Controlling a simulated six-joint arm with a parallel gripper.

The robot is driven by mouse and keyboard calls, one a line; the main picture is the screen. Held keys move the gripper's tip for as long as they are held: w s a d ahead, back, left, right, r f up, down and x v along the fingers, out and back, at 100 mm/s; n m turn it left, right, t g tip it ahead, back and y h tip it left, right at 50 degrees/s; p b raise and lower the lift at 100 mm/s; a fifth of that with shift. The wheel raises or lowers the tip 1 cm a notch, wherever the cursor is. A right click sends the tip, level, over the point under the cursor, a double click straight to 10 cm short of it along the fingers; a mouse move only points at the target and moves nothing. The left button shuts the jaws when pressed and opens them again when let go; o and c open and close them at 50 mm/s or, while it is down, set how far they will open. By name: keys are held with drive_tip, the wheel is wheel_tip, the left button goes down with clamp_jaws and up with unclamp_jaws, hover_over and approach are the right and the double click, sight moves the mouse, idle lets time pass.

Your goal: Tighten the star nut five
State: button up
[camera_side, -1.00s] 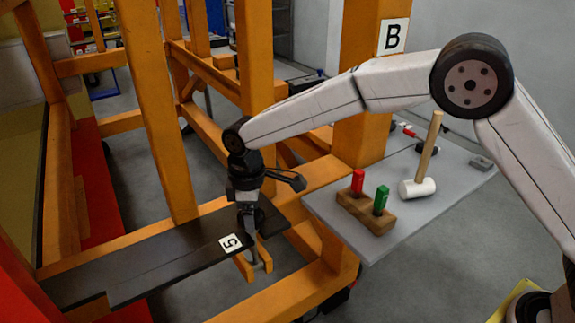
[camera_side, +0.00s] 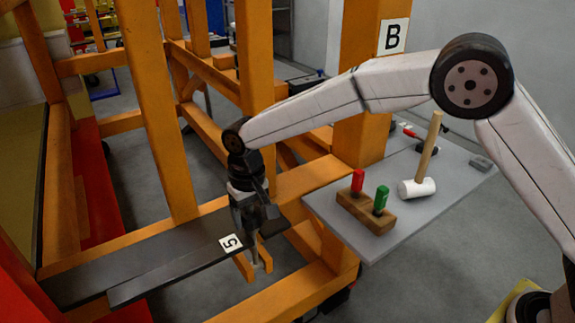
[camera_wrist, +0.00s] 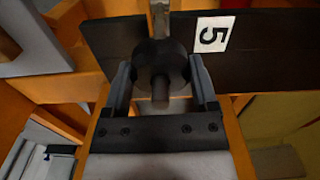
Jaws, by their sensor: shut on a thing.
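Star nut five is the dark round nut (camera_wrist: 161,62) with a bolt end at its middle, in the wrist view. It sits at the edge of the dark plate (camera_wrist: 115,40) beside the white label 5 (camera_wrist: 213,35). My gripper (camera_wrist: 161,75) is shut on the nut, one finger on each side of it. In the side view my gripper (camera_side: 250,232) points down at the plate's end, right of the label (camera_side: 231,244), and hides the nut. A threaded bolt (camera_side: 256,258) shows below the plate between orange bars.
A grey shelf (camera_side: 450,200) at the right holds a white-headed mallet (camera_side: 417,187) and a wooden block (camera_side: 366,212) with red and green pieces. Orange frame posts (camera_side: 255,60) stand close behind my gripper. Post B (camera_side: 365,90) stands behind my arm.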

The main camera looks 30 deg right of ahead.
drive_tip(key=m, duration=0.6)
drive_tip(key=shift+m, duration=0.3)
drive_tip(key=m, duration=0.5)
drive_tip(key=shift+r, duration=0.1)
drive_tip(key=shift+m, duration=0.3)
drive_tip(key=o, duration=1.1)
drive_tip(key=shift+o, duration=0.2)
drive_tip(key=shift+r, duration=3.9)
drive_tip(key=shift+d, duration=0.1)
